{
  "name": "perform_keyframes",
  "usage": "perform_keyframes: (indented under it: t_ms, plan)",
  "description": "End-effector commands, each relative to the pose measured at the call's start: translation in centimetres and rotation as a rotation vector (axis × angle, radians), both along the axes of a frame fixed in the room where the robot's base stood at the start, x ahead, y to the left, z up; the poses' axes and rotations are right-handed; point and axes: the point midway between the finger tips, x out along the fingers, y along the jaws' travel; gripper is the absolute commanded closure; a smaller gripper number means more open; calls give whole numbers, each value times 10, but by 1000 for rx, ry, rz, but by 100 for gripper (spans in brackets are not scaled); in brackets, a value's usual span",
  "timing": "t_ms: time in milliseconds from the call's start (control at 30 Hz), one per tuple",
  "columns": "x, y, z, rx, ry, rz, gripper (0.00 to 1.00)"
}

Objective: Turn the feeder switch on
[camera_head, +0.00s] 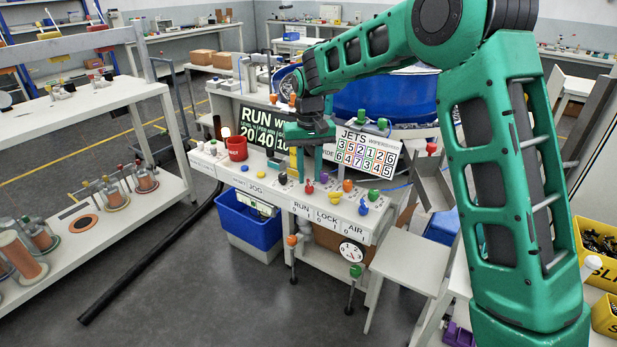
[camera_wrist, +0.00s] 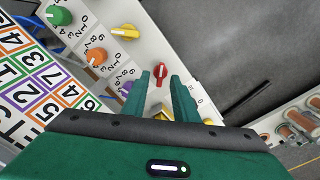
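No label reading "feeder" can be made out, so I cannot tell which control is the feeder switch. A red rotary switch (camera_head: 309,187) stands on the console top, above the RUN label (camera_head: 300,208). It also shows in the wrist view (camera_wrist: 161,72), with a pale line on its handle. My gripper (camera_head: 309,168) points down over it. In the wrist view my gripper (camera_wrist: 162,79) is open, its green fingertips on either side of the red switch with gaps visible. I see no contact. A yellow switch (camera_head: 334,198) and a blue one (camera_head: 363,208) stand to the right, near LOCK and AIR.
Purple (camera_head: 324,177), orange (camera_head: 347,185) and green (camera_head: 372,195) dials stand just behind the switches. A sign with numbers (camera_head: 366,155) and a red cup (camera_head: 237,148) are on the console. A blue bin (camera_head: 248,222) sits below.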

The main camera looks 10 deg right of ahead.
Motion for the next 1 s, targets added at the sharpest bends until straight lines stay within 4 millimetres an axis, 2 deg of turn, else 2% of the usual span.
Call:
perform_keyframes:
  t_ms: [300,500,667,1000]
  plan:
    - [2,0,60,1,-6,-1,73]
    - [2,0,85,1,-4,-1,73]
    - [2,0,93,1,-3,0,73]
    - [1,-2,95,0,-3,-3,73]
